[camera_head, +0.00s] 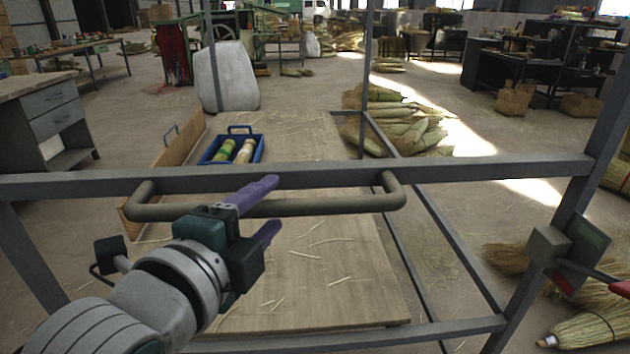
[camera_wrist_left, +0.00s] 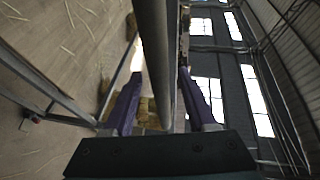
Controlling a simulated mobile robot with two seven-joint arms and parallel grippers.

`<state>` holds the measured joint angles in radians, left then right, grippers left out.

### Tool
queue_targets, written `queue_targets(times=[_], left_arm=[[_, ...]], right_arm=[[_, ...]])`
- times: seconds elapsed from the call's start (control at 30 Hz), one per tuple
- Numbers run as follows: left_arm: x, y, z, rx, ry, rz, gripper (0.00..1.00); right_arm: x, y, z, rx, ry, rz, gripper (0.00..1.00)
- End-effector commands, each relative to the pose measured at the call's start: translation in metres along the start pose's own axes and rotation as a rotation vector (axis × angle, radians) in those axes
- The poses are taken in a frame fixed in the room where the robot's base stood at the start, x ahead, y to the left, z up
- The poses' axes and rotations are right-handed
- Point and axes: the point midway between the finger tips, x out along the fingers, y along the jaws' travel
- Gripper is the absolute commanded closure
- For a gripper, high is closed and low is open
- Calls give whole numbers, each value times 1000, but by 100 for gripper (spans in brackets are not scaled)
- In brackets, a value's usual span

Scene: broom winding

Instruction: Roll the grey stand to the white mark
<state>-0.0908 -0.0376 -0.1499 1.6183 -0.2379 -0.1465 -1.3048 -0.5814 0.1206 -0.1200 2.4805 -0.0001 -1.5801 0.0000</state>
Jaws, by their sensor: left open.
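The grey stand (camera_head: 480,170) is a tall metal frame close in front of me, with a straight top rail and posts on both sides. A brown-grey handle bar (camera_head: 340,204) is fixed along its near side. My left gripper (camera_head: 275,205) is open at the handle, its purple fingers one above and one below the bar. In the left wrist view the bar (camera_wrist_left: 155,45) runs between the two spread fingers (camera_wrist_left: 158,95); whether they touch it I cannot tell. My right gripper is out of view. I cannot make out a white mark; pale patches on the floor look like sunlight.
A wooden board (camera_head: 340,290) with loose straws lies low within the frame, bearing a blue crate (camera_head: 258,160). Straw bundles (camera_head: 405,125) lie beyond; brooms (camera_head: 590,328) lie at right. A white sack (camera_head: 226,78) stands behind. A drawer cabinet (camera_head: 50,105) is at left.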

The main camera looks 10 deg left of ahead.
Motion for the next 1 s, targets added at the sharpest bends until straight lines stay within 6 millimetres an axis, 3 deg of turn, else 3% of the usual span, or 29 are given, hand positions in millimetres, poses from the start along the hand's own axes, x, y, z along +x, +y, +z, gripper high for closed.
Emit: queue_targets(times=[0.37,0.87,1.0], left_arm=[[8,0,0,-1,0,1,43],[7,0,0,0,0,1,98],[7,0,0,0,0,0,100]], right_arm=[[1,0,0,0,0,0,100],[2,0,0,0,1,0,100],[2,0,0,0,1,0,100]])
